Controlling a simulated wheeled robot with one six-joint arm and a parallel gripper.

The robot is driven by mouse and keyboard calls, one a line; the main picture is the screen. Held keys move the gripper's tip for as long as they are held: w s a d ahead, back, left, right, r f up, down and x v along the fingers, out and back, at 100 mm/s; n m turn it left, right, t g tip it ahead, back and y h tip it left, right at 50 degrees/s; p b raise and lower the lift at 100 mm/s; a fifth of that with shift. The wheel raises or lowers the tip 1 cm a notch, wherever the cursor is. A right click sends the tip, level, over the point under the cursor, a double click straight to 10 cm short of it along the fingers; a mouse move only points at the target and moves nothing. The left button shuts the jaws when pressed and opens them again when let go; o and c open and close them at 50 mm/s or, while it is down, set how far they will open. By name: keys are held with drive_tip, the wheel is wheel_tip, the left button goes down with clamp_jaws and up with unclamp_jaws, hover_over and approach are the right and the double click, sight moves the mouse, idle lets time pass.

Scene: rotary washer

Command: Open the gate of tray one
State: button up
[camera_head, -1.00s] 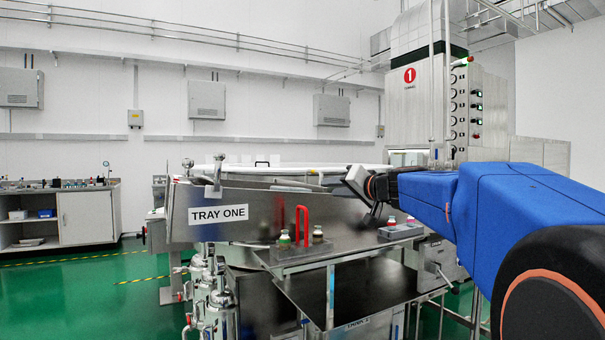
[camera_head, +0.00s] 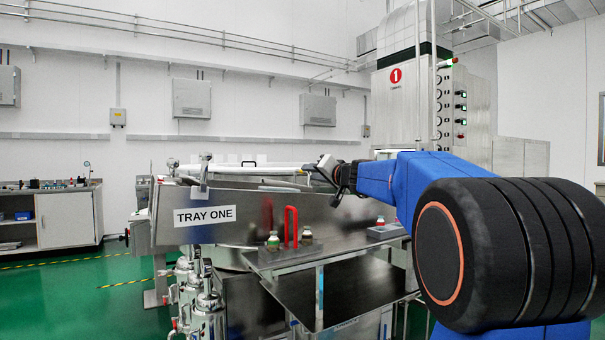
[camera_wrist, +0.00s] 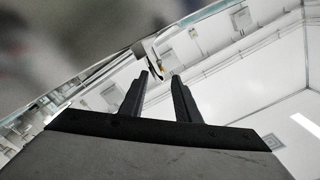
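The gate of tray one (camera_head: 240,229) is a shiny metal panel with a "TRAY ONE" label (camera_head: 205,216), left of centre in the head view. It stands upright across the front of the round washer tray. A metal latch-like fitting (camera_head: 204,178) sits on its top edge near the left end. My gripper (camera_head: 328,170) is above the right part of the tray, well right of that fitting and apart from it. In the wrist view my gripper (camera_wrist: 161,75) shows two separated fingers with nothing between them. A pale fitting (camera_wrist: 148,50) lies beyond the fingertips; I cannot tell what it is.
A tall machine column marked 1 (camera_head: 400,95) rises behind my arm. A side bench (camera_head: 65,218) is at the left, with green floor between.

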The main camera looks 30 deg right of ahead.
drive_tip(key=w, duration=0.6)
drive_tip(key=shift+w+a, duration=0.1)
drive_tip(key=shift+w, duration=0.25)
drive_tip(key=shift+r, duration=0.1)
clamp_jaws()
